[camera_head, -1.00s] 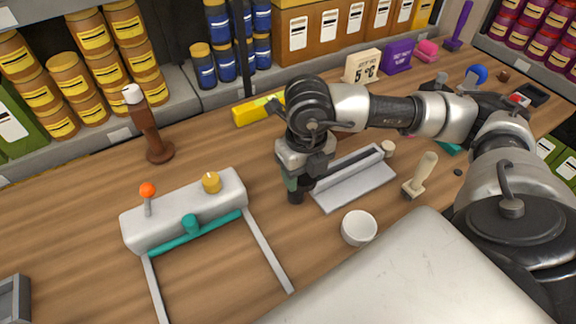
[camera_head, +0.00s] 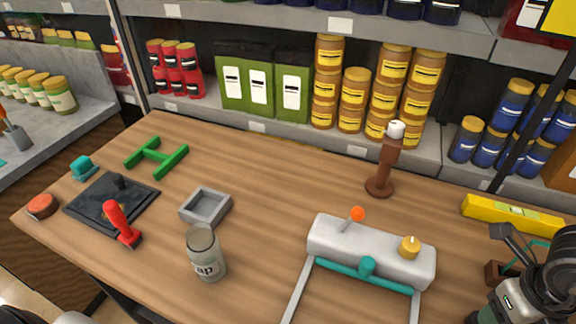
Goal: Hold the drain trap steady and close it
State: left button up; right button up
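A clear glass jar (camera_head: 206,255) with a label whose visible letters end in "ap" stands upright on the table, left of centre; it appears to be the drain trap. Its top appears open, with no lid seen on it. Part of my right gripper (camera_head: 500,304) shows at the lower right edge, far from the jar and right of the white pump body (camera_head: 372,247). My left gripper is not in view.
A grey square tray (camera_head: 182,211) sits just behind the jar. A black plate (camera_head: 88,207) with a red-handled tool (camera_head: 121,224), a green frame (camera_head: 157,156) and a brown stand (camera_head: 388,165) are around it. The table between jar and pump is clear.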

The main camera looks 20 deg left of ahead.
jog(key=n, duration=0.3)
jog(key=a+n, duration=0.1)
jog(key=shift+w+f, duration=0.15)
jog(key=shift+f, duration=0.1)
jog(key=n, duration=0.4)
jog(key=shift+w+a+f+n, duration=0.1)
jog(key=shift+a+f+n, duration=0.15)
jog(key=shift+a+n, duration=0.05)
jog(key=a+n, duration=0.1)
jog(key=n, duration=0.5)
jog(key=a+f+n, duration=0.1)
jog(key=n, duration=0.5)
jog(key=a+f+n, duration=0.1)
jog(key=n, duration=0.5)
jog(key=shift+w+a+n, duration=0.2)
jog(key=shift+w+n, duration=0.2)
jog(key=n, duration=0.4)
jog(key=shift+a+f, duration=0.3)
